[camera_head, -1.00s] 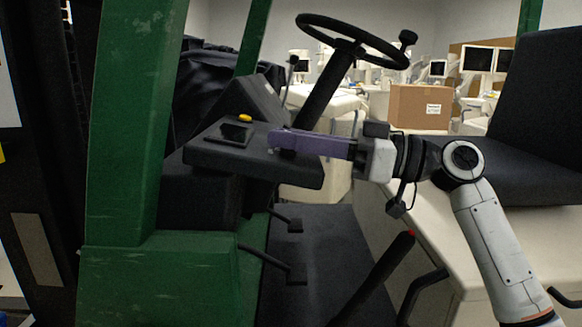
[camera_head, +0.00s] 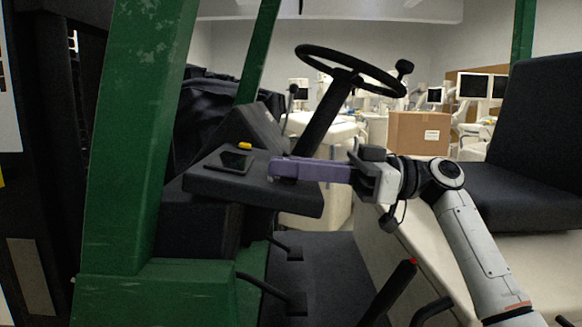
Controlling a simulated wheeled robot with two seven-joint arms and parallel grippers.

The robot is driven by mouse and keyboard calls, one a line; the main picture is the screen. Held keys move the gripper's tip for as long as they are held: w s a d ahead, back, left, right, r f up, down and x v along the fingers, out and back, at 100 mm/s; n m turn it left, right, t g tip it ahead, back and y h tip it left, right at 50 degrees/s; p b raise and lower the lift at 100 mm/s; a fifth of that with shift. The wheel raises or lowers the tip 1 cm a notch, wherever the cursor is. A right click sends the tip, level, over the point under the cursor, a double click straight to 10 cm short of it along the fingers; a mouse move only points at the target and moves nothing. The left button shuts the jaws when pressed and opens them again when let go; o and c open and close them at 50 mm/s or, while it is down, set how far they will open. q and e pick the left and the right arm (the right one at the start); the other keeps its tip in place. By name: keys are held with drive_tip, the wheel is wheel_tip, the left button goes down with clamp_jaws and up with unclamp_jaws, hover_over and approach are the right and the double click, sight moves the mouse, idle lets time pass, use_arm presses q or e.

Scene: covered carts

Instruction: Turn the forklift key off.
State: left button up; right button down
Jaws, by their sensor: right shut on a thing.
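My right gripper (camera_head: 276,168) has long purple fingers and comes in from the right. Its fingertips are at the right part of the forklift's dark dashboard panel (camera_head: 262,190). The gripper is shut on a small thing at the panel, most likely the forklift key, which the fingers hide. I cannot see which way the key is turned. My left gripper is not in view.
A black steering wheel (camera_head: 350,70) stands above and behind the gripper. A yellow button (camera_head: 244,146) and a dark display (camera_head: 231,161) are on the panel's left. A green pillar (camera_head: 135,140) rises at left; a black seat (camera_head: 535,130) is at right. Pedals (camera_head: 296,303) are below.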

drive_tip(key=c, duration=1.9)
unclamp_jaws()
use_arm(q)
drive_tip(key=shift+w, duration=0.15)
use_arm(e)
drive_tip(key=shift+d+f, duration=0.1)
drive_tip(key=shift+d, duration=0.1)
use_arm(q)
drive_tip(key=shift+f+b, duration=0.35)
drive_tip(key=shift+b, duration=0.05)
use_arm(e)
drive_tip(key=d, duration=0.6)
drive_tip(key=d+f, duration=0.1)
drive_tip(key=d, duration=0.2)
drive_tip(key=shift+d, duration=0.4)
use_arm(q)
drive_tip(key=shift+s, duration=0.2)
